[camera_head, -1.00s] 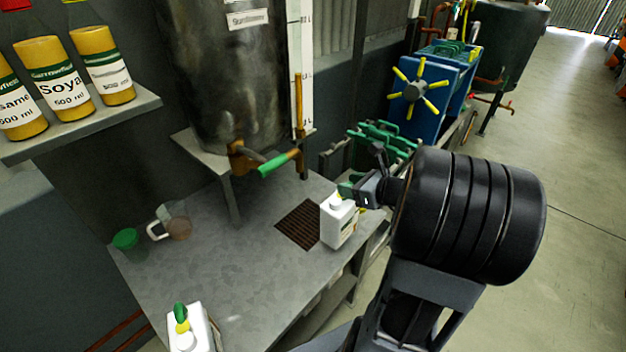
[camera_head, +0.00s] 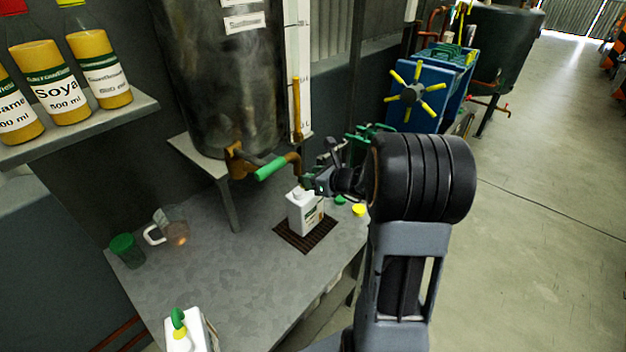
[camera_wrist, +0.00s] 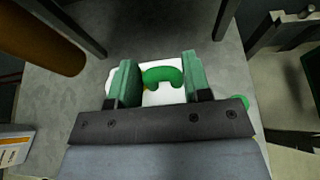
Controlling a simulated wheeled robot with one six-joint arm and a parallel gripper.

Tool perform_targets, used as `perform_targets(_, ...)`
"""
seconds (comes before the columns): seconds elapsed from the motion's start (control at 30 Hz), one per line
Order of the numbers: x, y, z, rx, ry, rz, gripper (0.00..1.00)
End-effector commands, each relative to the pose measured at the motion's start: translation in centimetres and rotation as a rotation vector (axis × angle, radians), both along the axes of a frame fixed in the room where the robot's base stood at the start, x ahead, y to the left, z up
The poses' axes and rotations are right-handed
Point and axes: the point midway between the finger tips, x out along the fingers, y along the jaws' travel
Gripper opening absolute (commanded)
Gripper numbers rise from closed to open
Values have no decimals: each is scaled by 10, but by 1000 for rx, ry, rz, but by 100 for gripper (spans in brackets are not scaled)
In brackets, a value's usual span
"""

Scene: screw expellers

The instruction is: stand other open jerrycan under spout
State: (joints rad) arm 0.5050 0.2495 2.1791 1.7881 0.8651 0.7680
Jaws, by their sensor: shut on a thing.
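A white jerrycan (camera_head: 303,213) with a label is over the dark grate (camera_head: 305,240), below the brass spout (camera_head: 297,163) of the steel tank. My gripper (camera_head: 306,185) is shut on its green handle, which shows between the jaws in the wrist view (camera_wrist: 163,75). I cannot tell whether its base rests on the grate or hangs just above it. The jerrycan looks upright. A second white jerrycan (camera_head: 184,342) with a green handle and something yellow at its top stands at the table's front left, cut off by the picture edge.
A green-handled valve lever (camera_head: 270,169) sticks out near the spout. A green cap (camera_head: 340,200) and a yellow cap (camera_head: 358,210) lie right of the grate. A glass jug (camera_head: 172,226) and green cup (camera_head: 127,250) stand at left. The table's middle is clear.

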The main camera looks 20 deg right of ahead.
Motion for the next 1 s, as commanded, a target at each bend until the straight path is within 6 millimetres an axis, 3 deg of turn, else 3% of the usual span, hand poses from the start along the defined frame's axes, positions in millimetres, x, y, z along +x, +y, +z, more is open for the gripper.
perform_targets(0.43,0,0,-7,0,-3,-1,0)
perform_targets(0.47,0,0,-7,0,-1,-1,47)
perform_targets(0.7,0,0,-7,0,0,0,70)
perform_targets(1.0,0,0,-5,0,0,0,70)
